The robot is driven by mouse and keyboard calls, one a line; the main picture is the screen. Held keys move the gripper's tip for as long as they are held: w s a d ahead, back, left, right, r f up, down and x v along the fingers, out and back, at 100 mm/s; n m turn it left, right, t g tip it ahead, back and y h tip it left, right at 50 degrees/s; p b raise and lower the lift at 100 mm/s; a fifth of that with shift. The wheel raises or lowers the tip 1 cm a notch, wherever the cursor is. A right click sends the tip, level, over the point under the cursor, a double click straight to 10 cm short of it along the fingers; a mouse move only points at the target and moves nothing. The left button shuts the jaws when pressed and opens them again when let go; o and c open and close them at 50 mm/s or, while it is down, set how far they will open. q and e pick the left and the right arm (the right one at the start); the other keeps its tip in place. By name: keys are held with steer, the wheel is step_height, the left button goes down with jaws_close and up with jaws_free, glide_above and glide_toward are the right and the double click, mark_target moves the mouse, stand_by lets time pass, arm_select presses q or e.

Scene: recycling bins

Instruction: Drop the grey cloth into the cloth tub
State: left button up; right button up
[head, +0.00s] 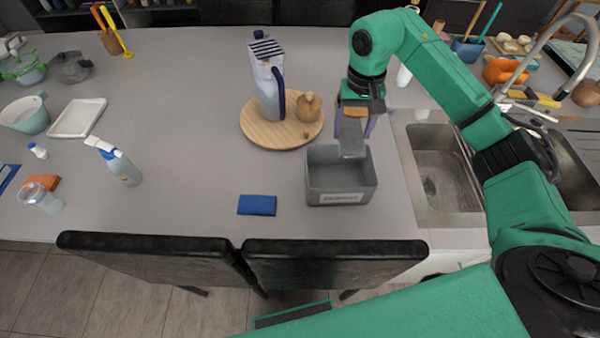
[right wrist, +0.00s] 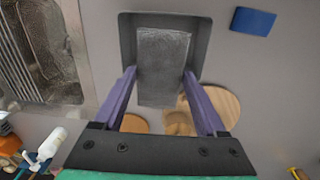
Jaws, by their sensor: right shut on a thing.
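The grey cloth (head: 353,143) hangs between the purple fingers of my right gripper (head: 355,128), which is shut on it. The cloth (right wrist: 163,65) also shows in the right wrist view, between the fingertips of my right gripper (right wrist: 160,80). The cloth tub (head: 341,184) is a grey open box with a label on its front, standing on the counter. The cloth is over the far part of the tub's opening; whether its lower end is below the rim I cannot tell. In the right wrist view the tub (right wrist: 126,45) lies behind the cloth. My left gripper is not in view.
A round wooden board (head: 258,134) with a tall jug (head: 266,82) and a small wooden pot (head: 309,106) stands left of the tub. A blue cloth (head: 257,205) lies front left. The sink (head: 440,165) is to the right. Dark chairs (head: 335,262) line the front edge.

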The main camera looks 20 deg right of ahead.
mark_target(360, 133)
steer(key=shift+w+a+r, duration=0.1)
steer(key=shift+w, duration=0.05)
steer(key=f, duration=0.1)
steer(key=d+f, duration=0.2)
steer(key=shift+s+f, duration=0.25)
steer(key=shift+f, duration=0.05)
step_height(360, 133, down, 2)
steer(key=shift+w+a, duration=0.1)
steer(key=shift+a+f, duration=0.2)
steer(key=shift+a, duration=0.15)
steer(key=o, duration=1.1)
steer(key=shift+d, duration=0.1)
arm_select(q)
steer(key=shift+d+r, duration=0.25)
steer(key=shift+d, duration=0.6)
arm_select(e)
steer(key=o, duration=0.3)
steer(key=shift+d, duration=0.15)
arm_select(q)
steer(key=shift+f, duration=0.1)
